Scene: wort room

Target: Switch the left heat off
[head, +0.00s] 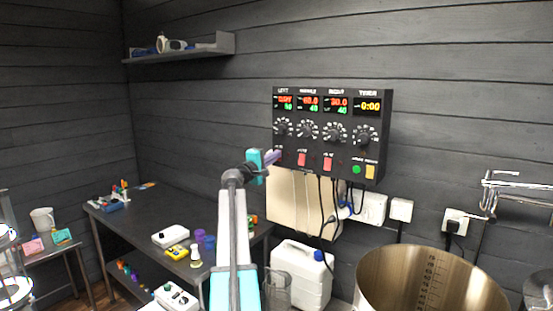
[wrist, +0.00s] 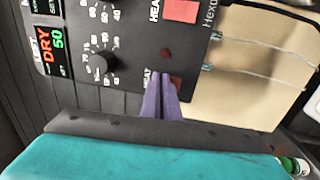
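The black control panel (head: 325,140) hangs on the wall with columns for left, middle, right and timer. In the wrist view the left display (wrist: 52,48) reads DRY in red and 50 in green, beside the left knob (wrist: 103,64). The left heat switch (wrist: 177,82) is a dark red rocker, partly hidden by my fingertips; my gripper covers it in the head view. My gripper (head: 274,156) has its purple fingers (wrist: 161,82) together, with nothing seen between them. The tips are at or just in front of the switch; I cannot tell whether they touch.
The middle heat switch (wrist: 182,11) is brighter red; the right one (head: 327,163) is also red. A green button (head: 357,169) and a yellow one (head: 370,172) sit further right. Cables and a tan board (head: 300,200) hang below. A steel kettle (head: 430,285) stands lower right.

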